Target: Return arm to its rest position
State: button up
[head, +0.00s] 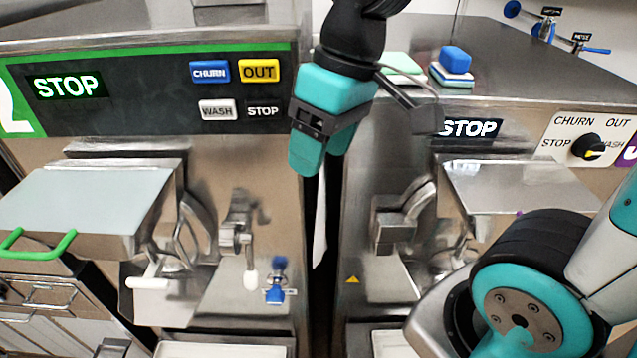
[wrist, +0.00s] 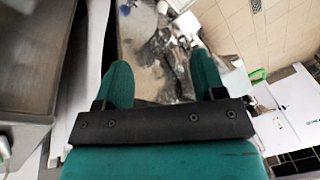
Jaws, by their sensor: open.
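My gripper (head: 322,155) is teal and black and points downward in the head view. It hangs in front of the gap between two steel batch freezers. In the wrist view its two teal fingers (wrist: 162,80) stand apart, with nothing between them. The left freezer's dark panel (head: 150,92) has a lit STOP display and CHURN, OUT, WASH and STOP buttons. The right freezer has a STOP display (head: 470,128) and a black rotary knob (head: 587,147). My gripper appears to touch neither machine.
A blue sponge (head: 455,60) sits on a stack of cloths on the right freezer's top. The left freezer has a tray-like lid with a green handle (head: 38,246), and a blue tap (head: 276,282) below. Steel spouts protrude from both fronts. My arm's teal joint fills the lower right.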

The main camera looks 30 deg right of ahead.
jog(key=s+a+f+n+y, duration=0.1)
jog(key=s+a+f+n, duration=0.1)
jog(key=s, duration=0.5)
jog(key=a+f, duration=0.1)
jog(key=a, duration=0.1)
jog(key=shift+a+g, duration=0.4)
notch_tip(320, 180, down, 14)
jog(key=b, duration=1.3)
jog(key=shift+r+b, duration=0.2)
jog(key=shift+b, duration=0.15)
